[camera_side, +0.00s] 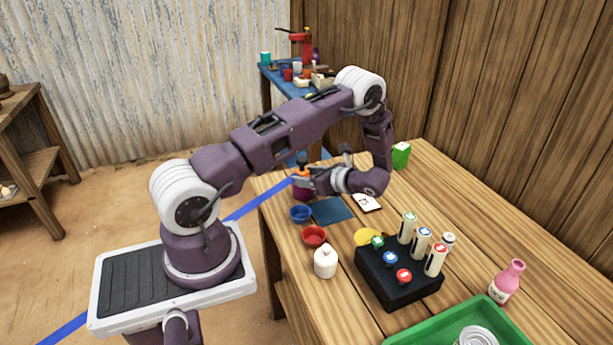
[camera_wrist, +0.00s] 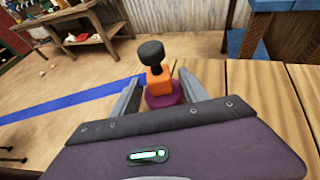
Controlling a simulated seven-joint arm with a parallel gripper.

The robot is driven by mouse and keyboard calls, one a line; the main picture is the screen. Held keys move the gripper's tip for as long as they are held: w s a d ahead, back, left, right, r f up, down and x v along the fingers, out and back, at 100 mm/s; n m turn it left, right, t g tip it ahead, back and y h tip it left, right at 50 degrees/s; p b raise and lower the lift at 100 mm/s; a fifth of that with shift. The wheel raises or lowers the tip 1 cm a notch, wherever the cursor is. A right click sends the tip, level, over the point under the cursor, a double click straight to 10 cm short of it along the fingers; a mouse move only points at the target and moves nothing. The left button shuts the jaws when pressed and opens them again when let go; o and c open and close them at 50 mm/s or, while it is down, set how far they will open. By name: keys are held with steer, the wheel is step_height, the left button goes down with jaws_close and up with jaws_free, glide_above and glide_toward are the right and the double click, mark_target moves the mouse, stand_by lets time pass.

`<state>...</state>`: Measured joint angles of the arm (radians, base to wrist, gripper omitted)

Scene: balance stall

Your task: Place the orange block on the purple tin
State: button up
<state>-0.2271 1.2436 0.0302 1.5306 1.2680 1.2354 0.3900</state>
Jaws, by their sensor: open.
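The orange block (camera_side: 301,172) is on top of the purple tin (camera_side: 302,193) at the table's far left edge, and seems to rest on it. The block has a black, knob-like top. In the wrist view, the orange block (camera_wrist: 158,82) shows above the purple tin (camera_wrist: 165,98), a little tilted in the picture. My gripper (camera_side: 310,178) is open. Its fingers (camera_wrist: 158,80) stand on either side of the block, with gaps visible. The tin's lower part is partly hidden by my gripper in the wrist view.
A blue bowl (camera_side: 300,214), a red bowl (camera_side: 314,236) and a white bottle (camera_side: 325,262) stand near the table's left edge. A black rack (camera_side: 385,287) with several capped tubes, a green tray (camera_side: 440,335) and a pink bottle (camera_side: 507,281) are nearer the front.

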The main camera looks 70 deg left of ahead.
steer(key=r+v, duration=0.1)
steer(key=v, duration=1.1)
steer(key=s+d+r+n+t+h, duration=0.1)
steer(key=s+d+r+n+h, duration=0.15)
steer(key=r, duration=0.25)
steer(key=s+d+r+n+t+h, duration=0.1)
steer(key=d+r+n+h, duration=0.15)
steer(key=r, duration=0.35)
steer(key=s+d+r+n+t+h, duration=0.3)
steer(key=s+d+r+n+t, duration=0.1)
steer(key=s+d, duration=0.4)
steer(key=s+d+r+n+t+h, duration=0.4)
steer(key=s+d+r, duration=0.3)
steer(key=s+d, duration=0.2)
steer(key=shift+d+r+t+h, duration=0.3)
steer(key=shift+d+t, duration=0.2)
